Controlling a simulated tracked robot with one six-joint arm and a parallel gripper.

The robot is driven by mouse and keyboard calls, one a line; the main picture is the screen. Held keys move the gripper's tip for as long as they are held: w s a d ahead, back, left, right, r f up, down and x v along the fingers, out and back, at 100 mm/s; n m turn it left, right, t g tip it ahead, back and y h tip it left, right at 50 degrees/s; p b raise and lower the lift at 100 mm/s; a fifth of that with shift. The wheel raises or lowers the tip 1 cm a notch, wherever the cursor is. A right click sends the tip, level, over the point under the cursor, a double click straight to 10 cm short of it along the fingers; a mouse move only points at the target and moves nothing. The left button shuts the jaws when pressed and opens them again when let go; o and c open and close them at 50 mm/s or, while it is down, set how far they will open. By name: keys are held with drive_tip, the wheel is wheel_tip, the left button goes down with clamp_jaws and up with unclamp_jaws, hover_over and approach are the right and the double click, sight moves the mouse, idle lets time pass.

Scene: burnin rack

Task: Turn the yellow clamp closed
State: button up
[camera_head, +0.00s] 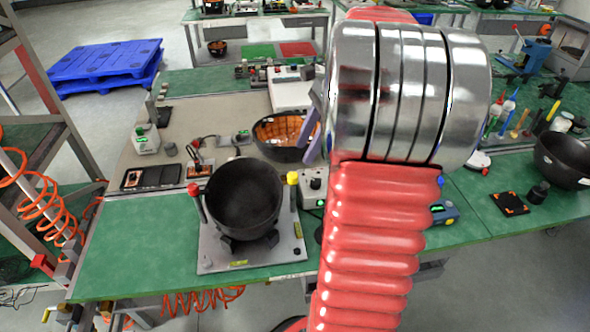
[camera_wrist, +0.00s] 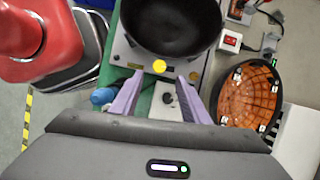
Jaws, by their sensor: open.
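The yellow clamp (camera_head: 292,178) stands at the right edge of a grey base plate (camera_head: 220,258), beside a black bowl (camera_head: 245,198). In the wrist view the clamp's round yellow top (camera_wrist: 160,66) lies between and just beyond the fingertips. My gripper (camera_wrist: 160,80) is open, its two purple fingers apart on either side of that top with nothing held. In the head view my gripper (camera_head: 306,148) is partly hidden by my red arm and appears above and behind the clamp. The clamp's lower part is hidden in the wrist view, so I cannot tell its turn.
A red-topped clamp (camera_head: 194,190) stands at the plate's left. An orange-patterned bowl (camera_head: 284,128) sits behind, also in the wrist view (camera_wrist: 248,95). A small grey device (camera_head: 313,186) stands close right of the clamp. The green bench (camera_head: 140,255) is clear at front left.

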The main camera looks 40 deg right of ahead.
sight(293, 174)
drive_tip(key=x, duration=0.8)
drive_tip(key=shift+a+f, duration=0.1)
drive_tip(key=shift+f, duration=0.05)
drive_tip(key=shift+c, duration=0.7)
clamp_jaws()
